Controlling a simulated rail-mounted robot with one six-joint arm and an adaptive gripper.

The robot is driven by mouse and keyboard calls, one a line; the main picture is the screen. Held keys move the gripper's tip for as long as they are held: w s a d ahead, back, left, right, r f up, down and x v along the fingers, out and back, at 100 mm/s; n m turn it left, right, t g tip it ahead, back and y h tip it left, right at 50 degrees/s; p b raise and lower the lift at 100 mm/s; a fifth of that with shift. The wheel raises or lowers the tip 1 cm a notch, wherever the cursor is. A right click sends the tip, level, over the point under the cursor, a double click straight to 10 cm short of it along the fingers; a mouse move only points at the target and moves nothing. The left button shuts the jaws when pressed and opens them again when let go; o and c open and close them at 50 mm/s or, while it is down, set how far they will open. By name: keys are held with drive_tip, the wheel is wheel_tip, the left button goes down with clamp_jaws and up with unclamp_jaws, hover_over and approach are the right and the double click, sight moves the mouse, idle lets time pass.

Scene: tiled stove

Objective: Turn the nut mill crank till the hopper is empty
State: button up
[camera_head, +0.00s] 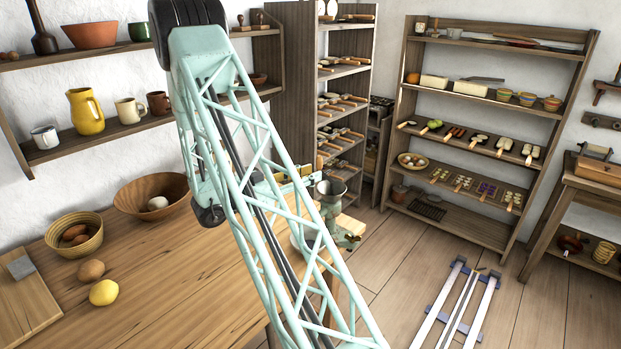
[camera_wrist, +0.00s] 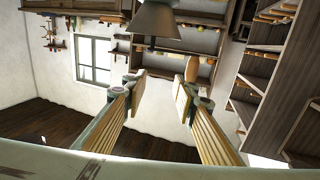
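The grey-green nut mill (camera_head: 335,228) stands at the right end of the wooden table, with its round hopper (camera_head: 331,188) on top. Its contents cannot be made out. A small reddish part (camera_head: 352,238) on its right side may be the crank knob. My gripper (camera_head: 302,172) is just left of and close to the hopper, partly behind my lattice arm. The wrist view appears upside down. There my gripper (camera_wrist: 165,78) has its two wood-lined fingers spread with a clear gap. A dark grey cone (camera_wrist: 157,20), probably the hopper, is beyond the tips.
The wooden table (camera_head: 190,285) bears a basket (camera_head: 75,233), a wooden bowl (camera_head: 150,190), a lemon (camera_head: 103,292) and a board (camera_head: 25,305). Laden shelves (camera_head: 480,150) stand behind. Open floor (camera_head: 400,255) lies right of the mill.

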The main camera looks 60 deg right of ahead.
drive_tip(key=shift+w+a, duration=0.3)
drive_tip(key=shift+a, duration=0.35)
drive_tip(key=shift+c, duration=0.2)
drive_tip(key=c, duration=0.5)
drive_tip(key=shift+w+a+n, duration=0.15)
drive_tip(key=shift+n, duration=0.45)
clamp_jaws()
drive_tip(key=w+a+f+n+t+h+p, duration=0.1)
drive_tip(key=w+a+n, duration=0.4)
drive_tip(key=n, duration=1.3)
drive_tip(key=shift+w+a+f+n+t+p, duration=0.15)
drive_tip(key=shift+w+n+t+p, duration=0.35)
drive_tip(key=shift+t, duration=0.5)
